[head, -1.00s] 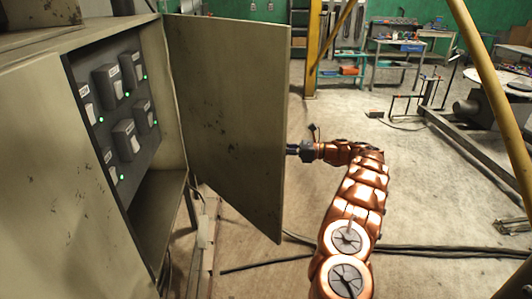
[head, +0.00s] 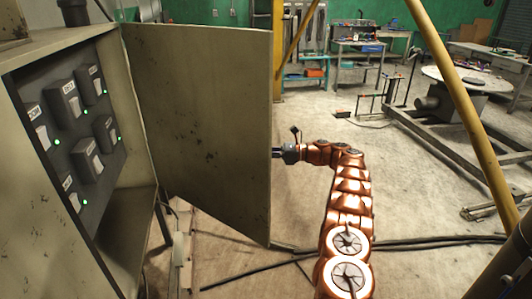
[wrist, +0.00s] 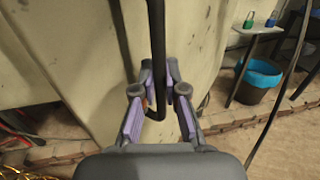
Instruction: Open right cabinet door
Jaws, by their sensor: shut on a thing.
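The right cabinet door (head: 205,125) stands swung wide open in the head view, hinged on the right side of the grey cabinet (head: 130,225). Its inner face shows. My gripper (head: 279,153) is at the door's free edge, with its tips partly hidden behind the panel. In the wrist view, a black bar handle (wrist: 157,60) runs down the door's outer face (wrist: 85,60). My gripper (wrist: 160,95) has its purple-padded fingers on both sides of the handle's lower end and is shut on it.
Inside the cabinet is a dark panel (head: 62,170) with several labelled switch boxes and green lights. Black cables (head: 400,243) cross the floor. A yellow post (head: 278,50) and workbenches stand behind. A blue-lined bin (wrist: 262,80) shows in the wrist view.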

